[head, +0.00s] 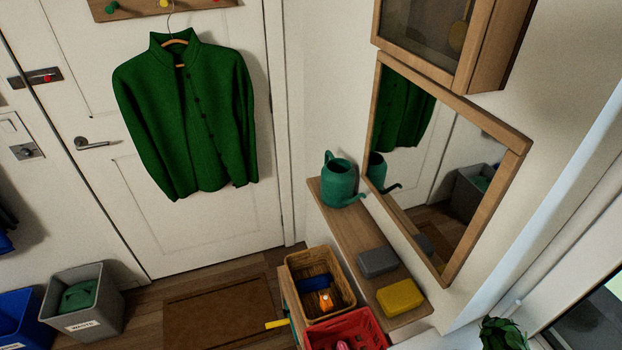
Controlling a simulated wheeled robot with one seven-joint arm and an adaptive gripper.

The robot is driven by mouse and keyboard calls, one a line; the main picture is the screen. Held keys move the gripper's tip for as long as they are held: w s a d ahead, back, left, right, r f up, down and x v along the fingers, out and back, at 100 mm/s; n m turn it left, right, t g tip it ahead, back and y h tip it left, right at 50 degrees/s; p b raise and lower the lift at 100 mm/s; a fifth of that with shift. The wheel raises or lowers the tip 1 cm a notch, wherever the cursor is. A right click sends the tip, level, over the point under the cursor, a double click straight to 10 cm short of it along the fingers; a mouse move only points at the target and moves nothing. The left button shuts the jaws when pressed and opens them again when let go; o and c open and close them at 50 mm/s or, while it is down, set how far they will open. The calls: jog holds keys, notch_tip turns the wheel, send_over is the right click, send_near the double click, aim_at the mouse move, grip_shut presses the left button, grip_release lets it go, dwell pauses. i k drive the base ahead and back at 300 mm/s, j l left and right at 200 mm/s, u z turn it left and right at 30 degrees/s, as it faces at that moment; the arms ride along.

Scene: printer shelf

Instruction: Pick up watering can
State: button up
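A green watering can (339,184) stands upright at the far end of a narrow wooden shelf (350,232), in the middle right of the head view. Its handle loop is at the upper left and its spout points right, toward the mirror. Its reflection shows in the mirror just to its right. Nothing is touching it from my side. My gripper is not in view.
A grey box (377,262) and a yellow box (400,297) lie nearer on the shelf. Below are a wicker basket (296,262) and a red basket (373,322). A wood-framed mirror (450,165) hangs right, under a wooden cabinet (487,45).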

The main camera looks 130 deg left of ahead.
aim_at(338, 176)
jog(key=u, duration=3.9)
